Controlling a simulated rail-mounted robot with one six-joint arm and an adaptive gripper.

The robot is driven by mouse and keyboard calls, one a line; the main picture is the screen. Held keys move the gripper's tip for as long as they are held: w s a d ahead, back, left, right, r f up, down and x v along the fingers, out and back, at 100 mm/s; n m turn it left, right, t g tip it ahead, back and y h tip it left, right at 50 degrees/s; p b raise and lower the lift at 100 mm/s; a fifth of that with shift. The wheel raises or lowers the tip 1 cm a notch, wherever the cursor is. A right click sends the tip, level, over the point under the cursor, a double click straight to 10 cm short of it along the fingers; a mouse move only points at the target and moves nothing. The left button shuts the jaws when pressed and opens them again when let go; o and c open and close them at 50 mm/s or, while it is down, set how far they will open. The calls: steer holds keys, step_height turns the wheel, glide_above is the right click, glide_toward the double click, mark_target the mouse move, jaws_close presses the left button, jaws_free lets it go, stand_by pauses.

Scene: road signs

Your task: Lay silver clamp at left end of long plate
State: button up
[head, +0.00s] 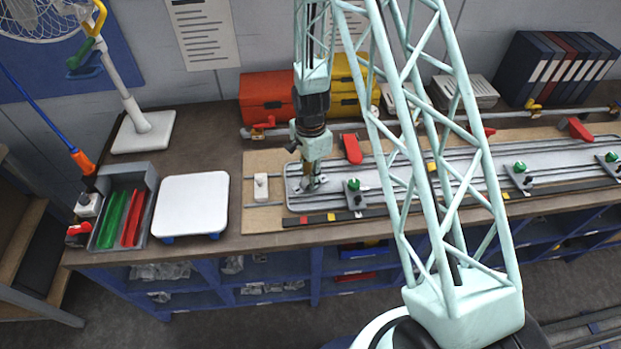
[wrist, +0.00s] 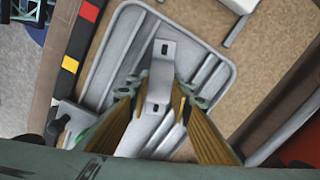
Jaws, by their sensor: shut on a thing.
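The long plate (head: 430,176) is a grey ribbed panel lying along the bench. Its rounded left end also shows in the wrist view (wrist: 107,75). My gripper (head: 309,184) points down over that left end. In the wrist view my gripper (wrist: 158,100) has its two yellow-brown fingers closed on either side of the silver clamp (wrist: 161,68), a stepped metal strap with holes. The clamp (head: 319,181) shows small at my fingertips in the head view. It is over the plate's left end; I cannot tell whether it touches the plate. The fingers hide part of it.
A green-knobbed clamp (head: 354,192) stands close right of my gripper at the plate's front edge. A red handle (head: 352,149) is behind. A white block (head: 261,187) lies left of the plate. Further left are a white platform (head: 192,203) and a grey tray (head: 151,183).

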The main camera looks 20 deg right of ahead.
steer(key=shift+f, duration=0.15)
steer(key=o, duration=0.7)
steer(key=shift+c, duration=0.2)
steer(key=shift+r, duration=0.25)
step_height(320, 180, up, 12)
steer(key=b, duration=0.1)
stand_by(0.5)
stand_by(0.8)
